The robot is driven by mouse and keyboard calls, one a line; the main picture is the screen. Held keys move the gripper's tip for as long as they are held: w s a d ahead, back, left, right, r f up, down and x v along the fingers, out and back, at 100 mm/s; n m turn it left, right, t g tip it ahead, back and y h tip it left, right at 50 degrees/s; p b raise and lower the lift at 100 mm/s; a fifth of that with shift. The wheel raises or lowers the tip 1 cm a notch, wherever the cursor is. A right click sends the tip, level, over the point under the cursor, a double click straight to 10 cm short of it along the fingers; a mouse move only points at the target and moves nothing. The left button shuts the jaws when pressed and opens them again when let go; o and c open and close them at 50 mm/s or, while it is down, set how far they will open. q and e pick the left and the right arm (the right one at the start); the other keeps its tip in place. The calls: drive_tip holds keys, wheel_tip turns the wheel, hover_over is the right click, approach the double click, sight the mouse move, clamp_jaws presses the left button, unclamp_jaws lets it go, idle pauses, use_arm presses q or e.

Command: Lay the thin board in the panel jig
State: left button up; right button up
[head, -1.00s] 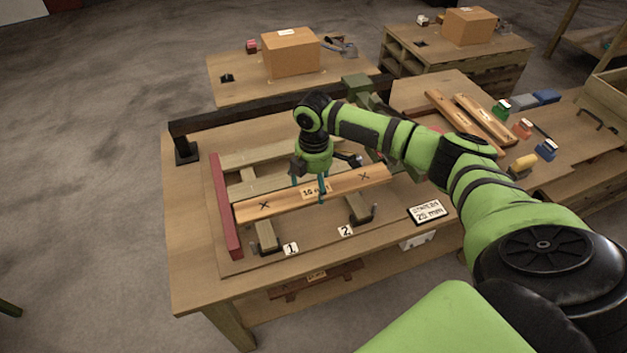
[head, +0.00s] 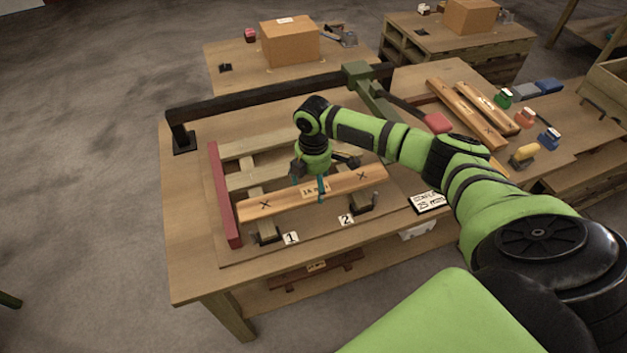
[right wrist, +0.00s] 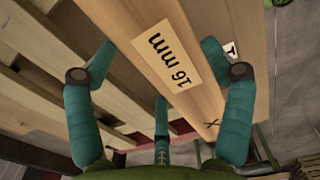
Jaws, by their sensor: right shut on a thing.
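A light wooden board (head: 275,202) with a "16 mm" label and black X marks is held in my right gripper (head: 318,186). The right wrist view shows the teal fingers on both sides of the board (right wrist: 178,22) near its label. The board lies crosswise over the front of the panel jig, its left end close to the red side rail (head: 224,195). Front supports by cards 1 (head: 290,238) and 2 (head: 346,220) show partly below it. I cannot tell whether the board touches them. Wooden slats (head: 270,142) lie behind it. My left gripper is out of view.
A black beam (head: 260,98) spans the table's back, with a green clamp-like part (head: 358,73) on it. Two more boards (head: 466,112) lie on the right table, near coloured blocks (head: 525,154). A "25 mm" sign (head: 430,201) lies right of the jig.

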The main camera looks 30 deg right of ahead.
drive_tip(key=shift+f, duration=0.6)
drive_tip(key=shift+f+b, duration=0.65)
drive_tip(key=shift+f, duration=0.3)
drive_tip(key=o, duration=1.2)
drive_tip(key=shift+c, duration=0.2)
drive_tip(key=shift+r, duration=0.1)
wheel_tip(320, 180, up, 12)
